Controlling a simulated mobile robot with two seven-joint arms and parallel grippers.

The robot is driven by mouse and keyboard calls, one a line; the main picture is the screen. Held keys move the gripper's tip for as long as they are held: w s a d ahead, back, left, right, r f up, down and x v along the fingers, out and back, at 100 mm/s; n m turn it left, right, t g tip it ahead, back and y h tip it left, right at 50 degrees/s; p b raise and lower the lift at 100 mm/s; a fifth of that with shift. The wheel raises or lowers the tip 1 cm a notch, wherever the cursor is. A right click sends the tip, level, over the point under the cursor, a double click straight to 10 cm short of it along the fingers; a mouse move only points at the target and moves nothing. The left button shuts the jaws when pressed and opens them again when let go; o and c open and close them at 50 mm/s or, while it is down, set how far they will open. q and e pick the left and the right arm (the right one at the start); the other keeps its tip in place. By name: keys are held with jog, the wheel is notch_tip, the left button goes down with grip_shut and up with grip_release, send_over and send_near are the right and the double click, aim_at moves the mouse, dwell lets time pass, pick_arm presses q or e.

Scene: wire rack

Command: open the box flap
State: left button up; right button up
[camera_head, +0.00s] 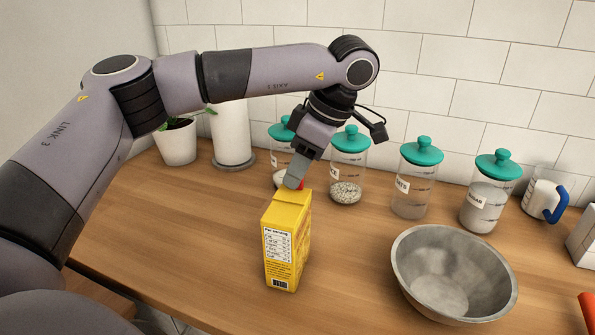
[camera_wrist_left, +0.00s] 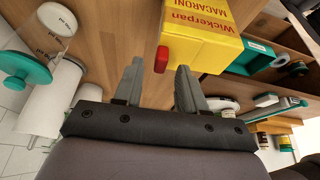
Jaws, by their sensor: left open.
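The yellow macaroni box (camera_head: 287,240) stands upright on the wooden counter, a printed nutrition panel facing me. A red tab (camera_head: 301,184) shows at its top, partly hidden by my left gripper (camera_head: 294,181), which points down at the box's top. In the left wrist view the box (camera_wrist_left: 203,22) lies beyond the fingertips, and the red tab (camera_wrist_left: 161,59) is just ahead of the gap between the open fingers of my left gripper (camera_wrist_left: 158,70). I cannot tell whether a finger touches the tab. The flap looks down on the box. My right gripper is not in view.
Several glass jars with teal lids (camera_head: 417,178) stand behind the box along the tiled wall. A metal bowl (camera_head: 453,273) is to the right. A potted plant (camera_head: 177,141) and a white paper roll (camera_head: 231,135) stand at back left. The counter (camera_head: 200,240) left of the box is clear.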

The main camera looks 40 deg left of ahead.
pick_arm(q)
jog(key=shift+s+a+f, duration=0.1)
jog(key=shift+a+f, duration=0.1)
jog(key=shift+f, duration=0.3)
jog(key=shift+c, duration=0.3)
grip_shut()
